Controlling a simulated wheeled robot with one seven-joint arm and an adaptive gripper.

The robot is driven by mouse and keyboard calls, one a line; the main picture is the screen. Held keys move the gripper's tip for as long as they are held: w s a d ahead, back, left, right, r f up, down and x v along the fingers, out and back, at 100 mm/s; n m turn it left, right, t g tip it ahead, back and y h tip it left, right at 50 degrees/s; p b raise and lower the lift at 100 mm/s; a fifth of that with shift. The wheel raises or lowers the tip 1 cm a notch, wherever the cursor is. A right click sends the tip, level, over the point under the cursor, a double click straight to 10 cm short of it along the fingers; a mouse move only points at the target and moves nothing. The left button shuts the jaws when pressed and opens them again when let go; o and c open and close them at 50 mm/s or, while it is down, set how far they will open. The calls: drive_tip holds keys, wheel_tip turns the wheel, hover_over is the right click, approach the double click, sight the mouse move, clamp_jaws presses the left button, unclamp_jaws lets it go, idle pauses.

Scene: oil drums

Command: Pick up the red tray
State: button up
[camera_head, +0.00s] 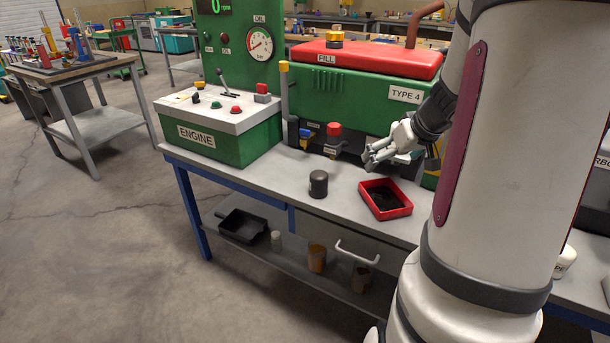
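The red tray (408,211) is a shallow square tray with a dark, nearly black inside. It lies on the grey workbench top, in front of the green machine. My gripper (371,162) is above and just behind the tray's far edge in the picture, pointing left and down. It appears apart from the tray. The fingers are small and partly overlap one another in this view, so how far apart they are is unclear. I see nothing held between them. My arm covers the bench to the right of the tray.
A dark cylinder (318,184) stands left of the tray. The green engine box (234,146) and the green machine (360,88) with a red lid stand behind. The lower shelf (287,266) holds a black pan (242,226) and several cups. Bare bench top lies between cylinder and tray.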

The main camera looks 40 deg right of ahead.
drive_tip(key=s+d+f+b, duration=0.2)
drive_tip(key=d+f, duration=0.3)
drive_tip(key=b, duration=0.1)
approach(380, 197)
drive_tip(key=shift+w+f+m+h, duration=0.2)
drive_tip(key=shift+w+m+h, duration=0.1)
drive_tip(key=shift+h, duration=0.1)
drive_tip(key=shift+a+b+x, duration=0.1)
drive_tip(key=shift+b+x, duration=0.2)
drive_tip(key=shift+x, duration=1.15)
drive_tip(key=shift+a+b+x, duration=0.15)
drive_tip(key=shift+b+x, duration=0.1)
drive_tip(key=shift+x, duration=1.2)
drive_tip(key=shift+s+f, duration=0.15)
drive_tip(key=shift+s, duration=0.05)
drive_tip(key=c, duration=0.9)
drive_tip(key=shift+r, duration=0.3)
